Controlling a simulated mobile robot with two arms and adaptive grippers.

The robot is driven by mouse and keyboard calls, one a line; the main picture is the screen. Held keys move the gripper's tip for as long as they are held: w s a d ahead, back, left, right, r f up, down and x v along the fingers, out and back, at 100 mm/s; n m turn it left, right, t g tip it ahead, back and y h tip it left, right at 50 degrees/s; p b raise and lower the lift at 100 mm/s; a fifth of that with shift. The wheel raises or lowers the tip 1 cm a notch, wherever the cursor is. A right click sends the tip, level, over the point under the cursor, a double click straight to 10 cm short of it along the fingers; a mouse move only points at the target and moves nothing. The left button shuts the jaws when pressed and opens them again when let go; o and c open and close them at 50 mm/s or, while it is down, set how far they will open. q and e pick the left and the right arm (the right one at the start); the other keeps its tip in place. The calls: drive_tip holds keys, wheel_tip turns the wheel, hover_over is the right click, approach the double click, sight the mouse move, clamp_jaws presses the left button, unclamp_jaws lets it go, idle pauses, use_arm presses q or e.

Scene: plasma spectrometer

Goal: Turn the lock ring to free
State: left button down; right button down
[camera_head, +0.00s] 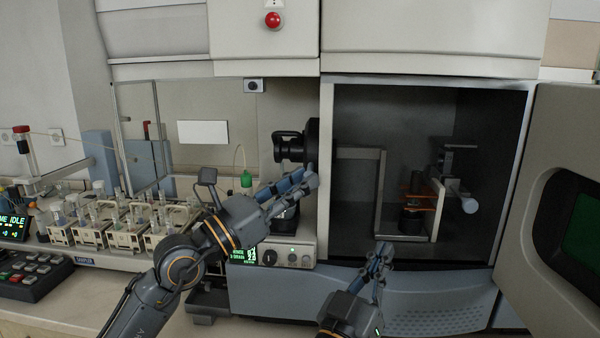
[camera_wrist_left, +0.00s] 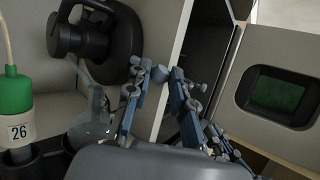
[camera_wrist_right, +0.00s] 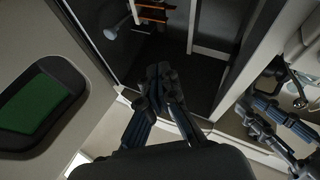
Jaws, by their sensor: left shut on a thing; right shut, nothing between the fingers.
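The black round fitting with the lock ring (camera_head: 312,142) sits on the left side wall of the open chamber, with a black cylindrical part pointing left. It also shows at upper left in the left wrist view (camera_wrist_left: 122,42). My left gripper (camera_head: 308,179) is just below the fitting; its fingertips (camera_wrist_left: 169,72) are close together beside the fitting's lower right edge.
The open chamber (camera_head: 360,110) holds a bracket with a copper coil (camera_head: 418,193). Its door (camera_head: 545,220) stands open at right. A green-capped bottle (camera_wrist_left: 14,95) stands left of the fitting. Several sample vials in racks (camera_head: 125,225) fill the left bench.

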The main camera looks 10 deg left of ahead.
drive_tip(key=s+a+r+n+y, duration=0.3)
drive_tip(key=a+r+y, duration=0.2)
drive_tip(key=a+r, duration=0.25)
drive_tip(key=s+a+r+n+y, duration=0.3)
drive_tip(key=a+r+y, duration=0.2)
drive_tip(key=a+r, duration=0.25)
drive_tip(key=w+d+f, duration=0.2)
drive_tip(key=w+f, duration=0.1)
drive_tip(key=w, duration=0.7)
drive_tip(key=shift+w+g, duration=0.3)
drive_tip(key=shift+g, duration=0.1)
